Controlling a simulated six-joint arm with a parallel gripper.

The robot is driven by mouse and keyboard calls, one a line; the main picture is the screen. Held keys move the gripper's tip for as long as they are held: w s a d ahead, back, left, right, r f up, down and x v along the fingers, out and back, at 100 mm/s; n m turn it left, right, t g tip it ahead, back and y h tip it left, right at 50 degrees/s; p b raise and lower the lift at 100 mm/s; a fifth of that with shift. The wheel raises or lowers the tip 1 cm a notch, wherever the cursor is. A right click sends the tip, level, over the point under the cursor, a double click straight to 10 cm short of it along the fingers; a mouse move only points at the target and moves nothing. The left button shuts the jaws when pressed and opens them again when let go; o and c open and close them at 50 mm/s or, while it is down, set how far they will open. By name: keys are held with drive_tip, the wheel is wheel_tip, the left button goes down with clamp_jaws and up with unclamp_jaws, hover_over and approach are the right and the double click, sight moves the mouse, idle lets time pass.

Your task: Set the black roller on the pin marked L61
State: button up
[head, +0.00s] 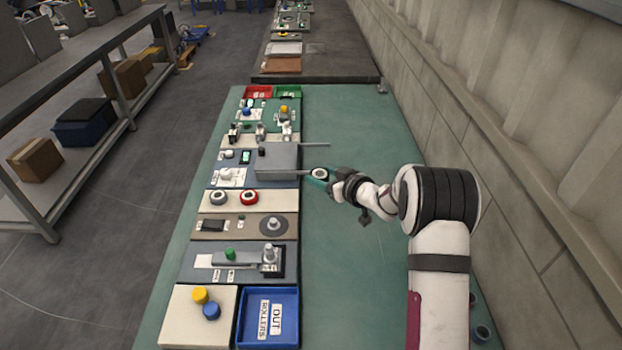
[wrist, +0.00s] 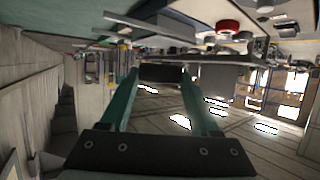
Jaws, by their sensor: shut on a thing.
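My gripper (head: 319,174) reaches in from the right, just right of the grey box (head: 277,161) and over the bare green bench. Its teal fingers are shut on the black roller, which shows as a dark block (wrist: 162,73) between the fingertips in the wrist view. In the head view the held roller (head: 320,174) shows a pale centre. Small upright pins and knobs stand on the plates along the bench, one silver pin (head: 269,252) on a slate plate. The labels are too small to read, so I cannot tell which pin is L61.
A grey roller (head: 218,198) and a red roller (head: 249,198) sit on a cream plate. A blue tray (head: 297,320) marked for out rollers is at the front, beside yellow and blue knobs (head: 205,302). Thin rods jut right from the grey box. The bench's right side is mostly clear.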

drive_tip(key=s+a+n+g+y, duration=0.3)
drive_tip(key=s+a+n+y, duration=0.1)
drive_tip(key=s+a, duration=0.3)
drive_tip(key=n+g+y, duration=0.2)
drive_tip(key=n+g, duration=0.3)
drive_tip(key=g, duration=0.1)
hover_over(273, 251)
drive_tip(key=shift+s+d+f, duration=0.1)
drive_tip(key=shift+d+f, duration=0.05)
drive_tip(key=shift+f, duration=1.95)
drive_tip(key=shift+d+f, duration=0.15)
drive_tip(key=shift+f, duration=1.95)
drive_tip(key=o, duration=1.4)
drive_tip(key=v, duration=1.5)
drive_tip(key=shift+s+d+r, duration=0.2)
drive_tip(key=shift+d+r, duration=0.05)
drive_tip(key=shift+d, duration=0.05)
